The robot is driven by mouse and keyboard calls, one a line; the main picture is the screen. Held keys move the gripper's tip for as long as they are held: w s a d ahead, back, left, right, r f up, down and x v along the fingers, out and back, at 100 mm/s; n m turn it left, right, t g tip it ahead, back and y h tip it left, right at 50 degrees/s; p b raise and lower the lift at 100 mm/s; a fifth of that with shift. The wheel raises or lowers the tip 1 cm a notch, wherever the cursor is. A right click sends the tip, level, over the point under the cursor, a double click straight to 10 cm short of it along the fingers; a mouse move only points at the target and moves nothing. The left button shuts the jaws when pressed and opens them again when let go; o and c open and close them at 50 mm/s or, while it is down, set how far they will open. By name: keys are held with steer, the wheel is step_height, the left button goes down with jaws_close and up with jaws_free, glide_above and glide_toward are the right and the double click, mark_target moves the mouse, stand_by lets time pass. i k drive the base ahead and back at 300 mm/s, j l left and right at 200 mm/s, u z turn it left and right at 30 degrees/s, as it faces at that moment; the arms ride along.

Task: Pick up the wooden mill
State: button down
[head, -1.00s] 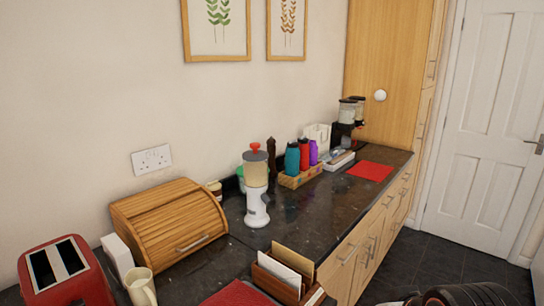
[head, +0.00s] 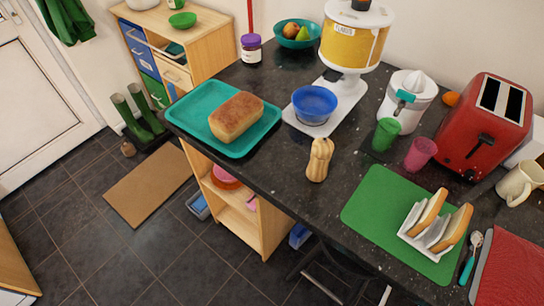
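My gripper is not in the head view.
A teal tray (head: 200,125) with a loaf (head: 237,117) lies left of the mill. A green cup (head: 386,134) and pink cup (head: 420,153) stand to its right. A toast rack (head: 420,235) sits on the mat. Open floor (head: 130,255) lies left of the counter.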

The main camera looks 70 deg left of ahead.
mark_target(316, 171)
steer(key=k+j+u, duration=0.1)
steer(key=u, duration=2.05)
steer(key=k+j, duration=0.05)
steer(key=j, duration=0.05)
